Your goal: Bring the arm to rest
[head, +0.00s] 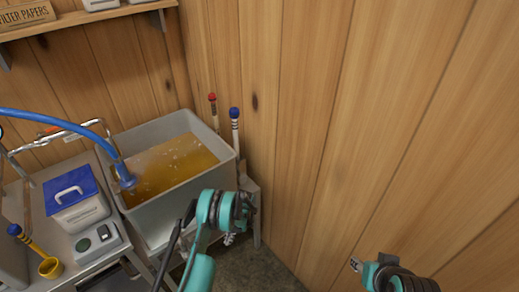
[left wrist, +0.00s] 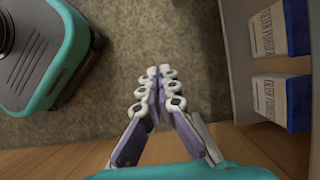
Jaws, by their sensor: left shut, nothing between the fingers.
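My left gripper (head: 230,238) hangs low beyond my teal left wrist, beside the grey tub's stand and above the floor. In the left wrist view its two jointed fingers (left wrist: 158,78) meet at the tips, shut with nothing between them. My right arm shows at the bottom right of the head view, near the wood wall. Only a small pale part shows at its end, too little to tell how the right gripper stands.
A grey tub (head: 223,152) of amber liquid stands in the corner, with a blue hose (head: 60,117) over it. Boxes on a shelf (left wrist: 240,55) flank the left gripper; open floor (left wrist: 140,30) lies below.

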